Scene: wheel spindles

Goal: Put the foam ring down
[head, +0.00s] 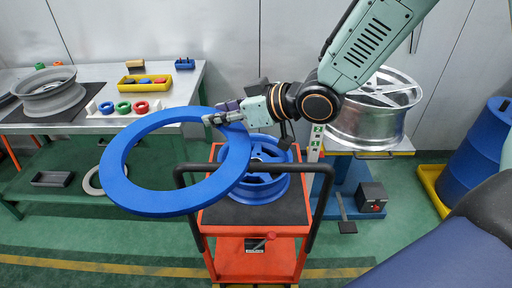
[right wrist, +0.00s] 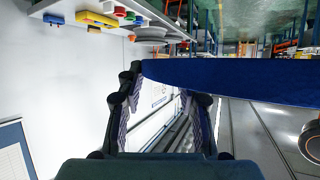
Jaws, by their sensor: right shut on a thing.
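A large blue foam ring (head: 128,198) hangs in the air in the head view, roughly level. My right gripper (head: 226,117) is shut on its upper right rim. In the right wrist view the ring (right wrist: 240,84) shows as a blue band across the right side, at the fingers of my right gripper (right wrist: 163,95). The ring overlaps the left part of an orange cart (head: 255,262) in the picture; its height above the cart is hard to tell. My left gripper is not in view.
A blue wheel (head: 268,188) lies on the cart's dark top. A workbench (head: 185,122) at left holds a grey wheel (head: 48,92), coloured rings and bins. A silver wheel (head: 375,125) stands on a blue stand at right. A blue drum (head: 480,150) is at far right. Green floor is open in front.

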